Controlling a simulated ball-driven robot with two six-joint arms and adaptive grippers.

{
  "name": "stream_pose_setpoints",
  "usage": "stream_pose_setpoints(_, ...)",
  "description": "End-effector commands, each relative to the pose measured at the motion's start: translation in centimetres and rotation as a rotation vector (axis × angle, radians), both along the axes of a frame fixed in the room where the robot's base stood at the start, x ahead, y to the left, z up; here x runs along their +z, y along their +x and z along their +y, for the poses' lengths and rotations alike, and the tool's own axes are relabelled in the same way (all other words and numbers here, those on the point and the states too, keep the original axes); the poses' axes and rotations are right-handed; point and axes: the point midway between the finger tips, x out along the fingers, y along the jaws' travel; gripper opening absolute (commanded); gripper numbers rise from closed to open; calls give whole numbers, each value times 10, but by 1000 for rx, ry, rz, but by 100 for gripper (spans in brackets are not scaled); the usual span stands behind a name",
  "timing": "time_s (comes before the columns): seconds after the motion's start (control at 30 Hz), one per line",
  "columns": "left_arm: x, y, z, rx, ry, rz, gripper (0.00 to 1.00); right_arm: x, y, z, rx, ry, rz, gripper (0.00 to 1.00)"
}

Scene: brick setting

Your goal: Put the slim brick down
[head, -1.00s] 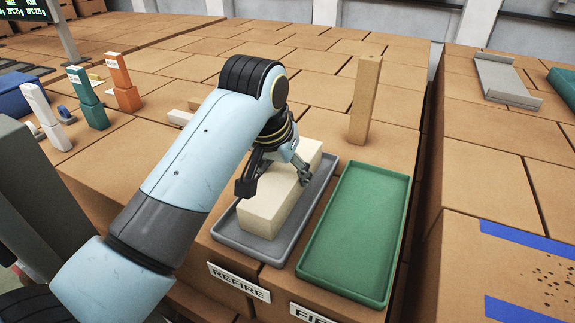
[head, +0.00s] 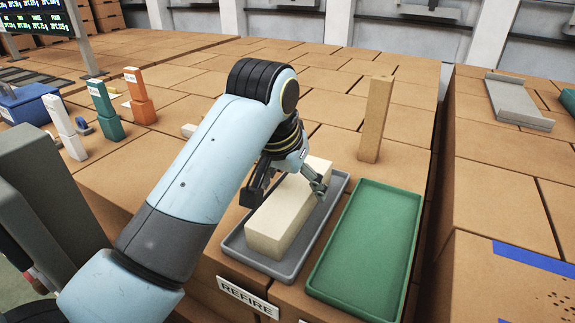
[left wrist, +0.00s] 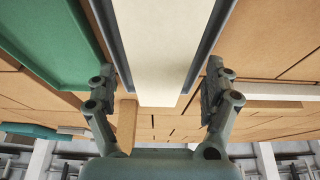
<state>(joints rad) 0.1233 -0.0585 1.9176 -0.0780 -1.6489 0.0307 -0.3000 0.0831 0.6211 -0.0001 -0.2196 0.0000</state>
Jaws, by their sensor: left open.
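The slim brick is likely the long cream brick (head: 283,217), which lies flat in the grey tray (head: 269,264) with the REFIRE label (head: 247,297). My left gripper (head: 288,193) is open around the brick's far part, one finger on each side. In the left wrist view the cream brick (left wrist: 160,50) runs between the two spread fingers (left wrist: 160,92), with a gap at each side. The arm hides part of the tray's left side. My right gripper is in neither view.
An empty green tray (head: 366,250) lies to the right of the grey tray. A tall tan brick (head: 376,118) stands upright behind. White (head: 64,128), green (head: 105,112) and orange (head: 139,97) upright pieces stand at left. A gap splits the two brick surfaces at right.

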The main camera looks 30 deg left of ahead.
Motion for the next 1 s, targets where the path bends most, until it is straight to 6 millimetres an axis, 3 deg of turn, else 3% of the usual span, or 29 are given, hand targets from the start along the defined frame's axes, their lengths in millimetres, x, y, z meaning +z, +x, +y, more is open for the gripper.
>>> stream_pose_setpoints(0.2,46,-18,-2,1,-2,-7,85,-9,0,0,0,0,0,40)
stream_pose_setpoints(0.43,82,-33,-2,1,0,-3,85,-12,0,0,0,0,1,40)
stream_pose_setpoints(0.6,91,-38,-2,1,-1,0,85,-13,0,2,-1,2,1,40)
stream_pose_setpoints(1.0,91,-38,-2,1,0,0,85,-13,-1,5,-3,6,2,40)
